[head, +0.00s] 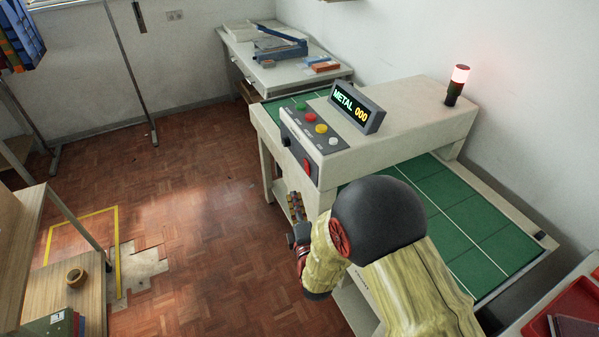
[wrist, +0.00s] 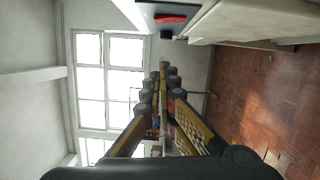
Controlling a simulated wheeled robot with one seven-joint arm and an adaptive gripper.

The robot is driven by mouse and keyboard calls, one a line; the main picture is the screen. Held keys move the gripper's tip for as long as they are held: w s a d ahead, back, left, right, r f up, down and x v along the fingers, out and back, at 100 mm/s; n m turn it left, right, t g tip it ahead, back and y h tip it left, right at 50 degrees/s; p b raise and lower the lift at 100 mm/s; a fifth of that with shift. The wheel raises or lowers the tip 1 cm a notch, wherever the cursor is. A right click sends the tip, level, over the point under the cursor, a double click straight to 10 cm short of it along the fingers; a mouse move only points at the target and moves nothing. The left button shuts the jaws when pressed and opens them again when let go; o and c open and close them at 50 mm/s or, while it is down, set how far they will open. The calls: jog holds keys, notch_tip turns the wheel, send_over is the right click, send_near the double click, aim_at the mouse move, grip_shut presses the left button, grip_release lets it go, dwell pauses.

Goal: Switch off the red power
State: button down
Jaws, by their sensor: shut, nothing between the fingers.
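The red power switch (head: 308,167) is a red rocker at the lower end of the grey control panel (head: 298,152) on the cream machine. In the wrist view the red switch (wrist: 171,19) shows near the top edge, beyond and above the fingertips. My gripper (head: 295,203) is left of the machine, below the panel and apart from the switch. In the wrist view my gripper (wrist: 164,72) has its fingers together with nothing between them. The switch's exact position, on or off, is too small to read. The display (head: 357,108) is lit and reads METAL 000.
Green (head: 301,106), yellow (head: 321,129) and white (head: 333,142) buttons sit on the panel's top, with a black knob (head: 286,141) on its front. A lit signal lamp (head: 460,75) stands on the machine. The wooden floor (head: 200,200) left of the machine is clear.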

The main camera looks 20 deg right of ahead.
aim_at(307, 168)
jog(key=shift+w, duration=0.15)
jog(key=w+d+b, duration=0.3)
jog(key=w+d, duration=0.1)
jog(key=w, duration=0.6)
jog(key=shift+w+d+r, duration=0.2)
jog(key=shift+w+r, duration=0.05)
jog(key=shift+r, duration=0.1)
jog(key=shift+w+d+r+b, duration=0.1)
jog(key=shift+d+r+b, duration=0.1)
jog(key=shift+d+b, duration=0.3)
